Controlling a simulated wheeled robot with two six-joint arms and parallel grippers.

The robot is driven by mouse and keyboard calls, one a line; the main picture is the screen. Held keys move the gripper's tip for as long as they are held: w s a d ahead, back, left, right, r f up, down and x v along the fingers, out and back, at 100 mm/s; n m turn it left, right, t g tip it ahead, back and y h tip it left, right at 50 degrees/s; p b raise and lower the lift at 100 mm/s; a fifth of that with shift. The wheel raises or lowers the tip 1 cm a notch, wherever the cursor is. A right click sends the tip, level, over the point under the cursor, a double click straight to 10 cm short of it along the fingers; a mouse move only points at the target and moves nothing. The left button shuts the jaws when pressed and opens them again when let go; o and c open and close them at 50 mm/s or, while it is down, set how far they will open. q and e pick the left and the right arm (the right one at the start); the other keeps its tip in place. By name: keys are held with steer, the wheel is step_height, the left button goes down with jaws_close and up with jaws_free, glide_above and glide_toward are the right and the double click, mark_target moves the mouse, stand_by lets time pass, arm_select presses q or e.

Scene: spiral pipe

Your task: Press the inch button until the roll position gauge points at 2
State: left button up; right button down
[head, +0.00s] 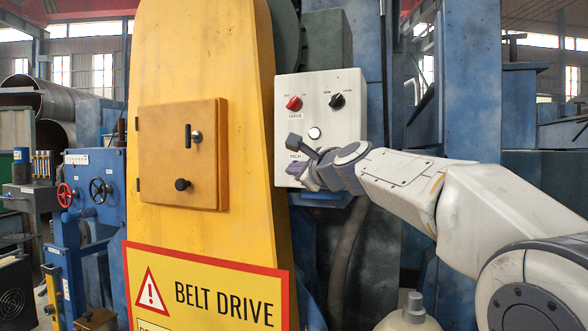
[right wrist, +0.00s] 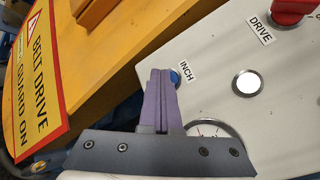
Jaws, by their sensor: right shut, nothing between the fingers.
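A light grey control box (head: 320,88) hangs on the blue frame. In the right wrist view the blue inch button (right wrist: 175,77) shows beside the INCH label (right wrist: 186,71), partly covered by my fingertips. My right gripper (right wrist: 164,72) is shut and empty, its purple fingertips at the inch button; I cannot tell whether they press it. In the head view the right gripper (head: 294,169) hides the button, just below the INCH label (head: 297,155). The white-faced gauge (right wrist: 207,129) is mostly covered by my gripper, so its reading is not clear. My left gripper is not in view.
The box also carries a red DRIVE knob (head: 294,103), a black selector knob (head: 337,101) and a white round button (head: 314,133). A yellow belt guard (head: 205,60) with a warning sign (head: 205,290) stands close on the left.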

steer(key=shift+s+a, duration=0.25)
steer(key=shift+s, duration=0.4)
steer(key=s, duration=0.1)
steer(key=s+a, duration=0.1)
steer(key=s, duration=0.1)
steer(key=s+a+p, duration=0.1)
steer(key=shift+s, duration=0.3)
steer(key=shift+d, duration=0.1)
stand_by(2.5)
